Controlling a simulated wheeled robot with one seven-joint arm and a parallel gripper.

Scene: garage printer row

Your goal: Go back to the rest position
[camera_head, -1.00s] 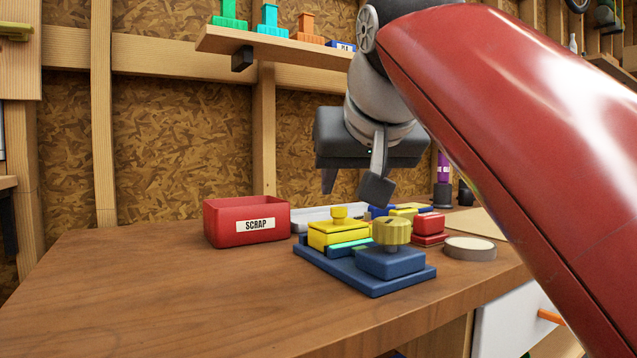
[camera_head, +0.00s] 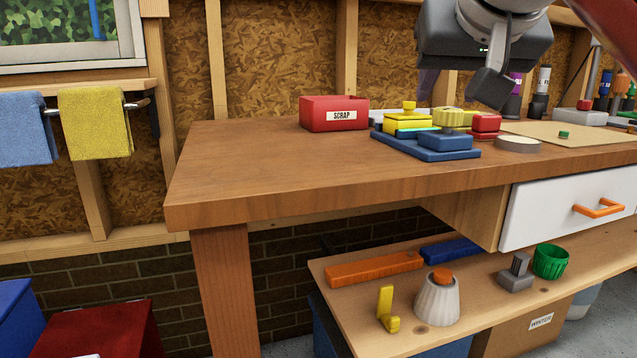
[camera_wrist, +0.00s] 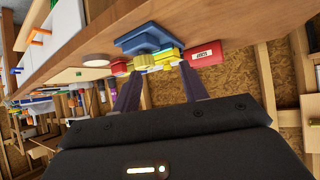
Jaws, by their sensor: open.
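My gripper (camera_head: 462,88) is open and empty, held in the air above the right part of the workbench (camera_head: 265,165). In the wrist view its two dark fingers (camera_wrist: 160,88) are spread apart with nothing between the tips. Beyond them lies a blue base (camera_head: 412,148) that bears a yellow block (camera_head: 405,124) and a blue block with a ribbed yellow knob (camera_head: 453,118). The fingers stand clear of these parts in the head view.
A red SCRAP bin (camera_head: 318,114) stands at the back of the bench. A round disc (camera_head: 519,144) and a tan board (camera_head: 590,135) lie to the right. The bench's left part is clear. A drawer with an orange handle (camera_head: 598,207) and a lower shelf (camera_head: 350,306) sit below.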

